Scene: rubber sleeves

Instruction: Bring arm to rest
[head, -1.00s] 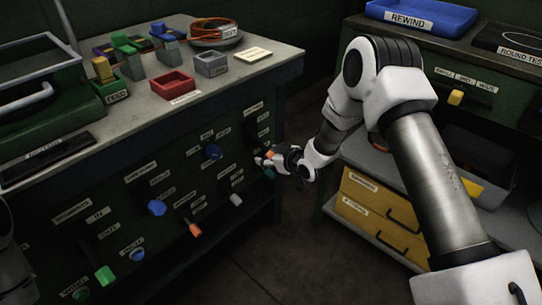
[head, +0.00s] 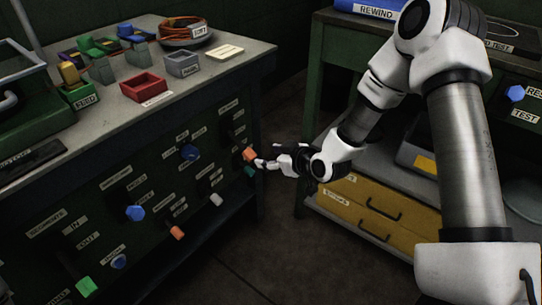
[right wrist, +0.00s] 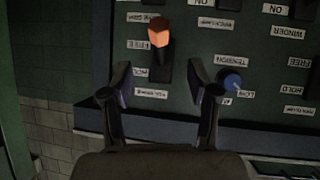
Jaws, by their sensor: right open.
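My right gripper (head: 262,163) is in front of the right end of the bench's control panel, just below and right of an orange-tipped lever (head: 249,154). In the right wrist view its two fingers (right wrist: 160,92) are spread apart with nothing between them. The orange-tipped lever (right wrist: 158,30) shows beyond the fingertips, apart from them, in a dark slot on the labelled panel. The right arm (head: 470,160) stretches in from the right of the head view. My left gripper is not seen.
The bench top (head: 205,82) holds a red tray (head: 143,88), a grey bin (head: 183,66) and other small items. Several knobs and levers, including a blue knob (head: 189,152), stick out of the panel. A shelf unit with yellow drawers (head: 360,210) stands at right, beyond a floor gap.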

